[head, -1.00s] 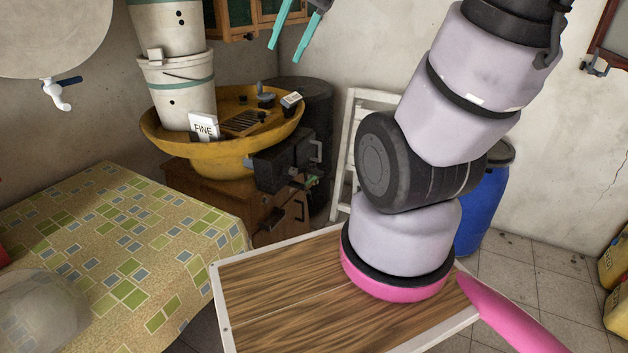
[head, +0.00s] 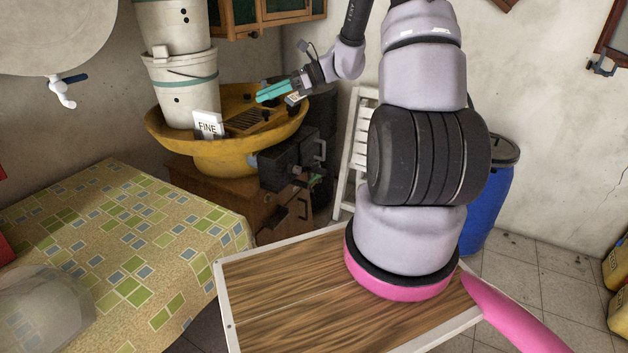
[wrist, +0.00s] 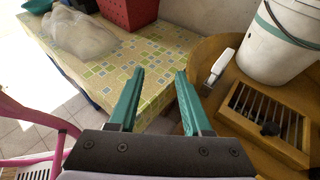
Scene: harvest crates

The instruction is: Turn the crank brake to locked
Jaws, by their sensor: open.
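My gripper (head: 272,92) is open and empty, its teal fingers above the right part of the yellow basin (head: 205,160). The fingers (wrist: 159,80) also show apart in the wrist view, with the patterned table beyond them. A slatted wooden frame (head: 247,122) lies in the basin; a black knob (wrist: 270,129) stands on it in the wrist view. A dark box with a handle (head: 287,160) is fixed on the basin's front right side. I cannot tell which part is the crank brake or how it is set. A small white label (head: 295,99) is partly hidden by my gripper.
A patterned table (head: 120,225) stands at left with a clear bag. A white ladder-like rack (head: 352,150) and a blue barrel (head: 490,195) stand at right.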

